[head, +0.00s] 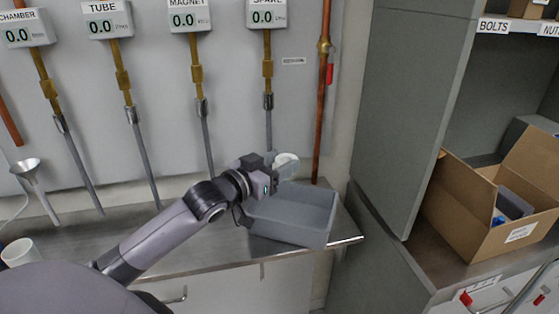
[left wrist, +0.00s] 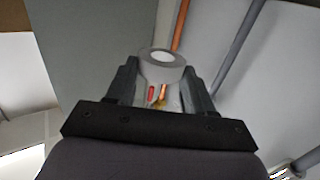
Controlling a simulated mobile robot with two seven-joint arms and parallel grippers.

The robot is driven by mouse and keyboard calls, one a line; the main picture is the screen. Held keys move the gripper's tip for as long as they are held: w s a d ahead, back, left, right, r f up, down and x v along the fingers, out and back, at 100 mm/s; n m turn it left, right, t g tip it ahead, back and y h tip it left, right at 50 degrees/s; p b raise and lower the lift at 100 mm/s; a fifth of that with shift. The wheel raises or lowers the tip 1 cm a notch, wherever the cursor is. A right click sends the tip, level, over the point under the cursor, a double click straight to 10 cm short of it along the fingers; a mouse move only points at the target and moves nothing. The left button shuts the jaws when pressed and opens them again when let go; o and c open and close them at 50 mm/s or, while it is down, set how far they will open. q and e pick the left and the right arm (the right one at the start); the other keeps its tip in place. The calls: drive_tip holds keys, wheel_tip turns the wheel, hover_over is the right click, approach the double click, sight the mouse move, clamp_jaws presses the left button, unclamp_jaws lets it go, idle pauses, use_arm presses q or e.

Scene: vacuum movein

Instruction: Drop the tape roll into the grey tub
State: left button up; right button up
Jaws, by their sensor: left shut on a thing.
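The tape roll (head: 287,158) is pale grey-white and shows at the tip of my left gripper (head: 280,174) in the head view. In the left wrist view the tape roll (left wrist: 162,68) sits between the two dark fingers of my left gripper (left wrist: 163,80), which is shut on it. The grey tub (head: 292,212) is an open rectangular box on the metal counter. My left gripper and the roll appear over the tub's back left part, seen from above; the exact height is unclear. The gripper hides the tub's back left corner. My right gripper is not in view.
Behind the counter (head: 215,252) is a wall panel with pipes and gauges; a copper pipe (head: 321,100) rises behind the tub. A tall grey cabinet side (head: 395,110) and an open cardboard box (head: 465,222) stand at right. A funnel (head: 27,168) and white cup (head: 20,252) are at left.

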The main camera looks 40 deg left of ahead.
use_arm(q)
drive_tip(key=shift+f, duration=0.5)
wheel_tip(320, 180, down, 5)
drive_tip(key=b, duration=0.4)
drive_tip(key=shift+r, duration=0.15)
drive_tip(key=o, duration=1.1)
drive_tip(key=shift+s, duration=0.15)
drive_tip(key=s, duration=0.4)
drive_tip(key=shift+s+a+r, duration=0.1)
drive_tip(key=shift+s+a, duration=0.1)
drive_tip(key=shift+s, duration=0.1)
drive_tip(key=shift+s+a+r, duration=0.1)
drive_tip(key=shift+s, duration=0.5)
drive_tip(key=shift+s+a+r, duration=0.1)
drive_tip(key=shift+s, duration=0.45)
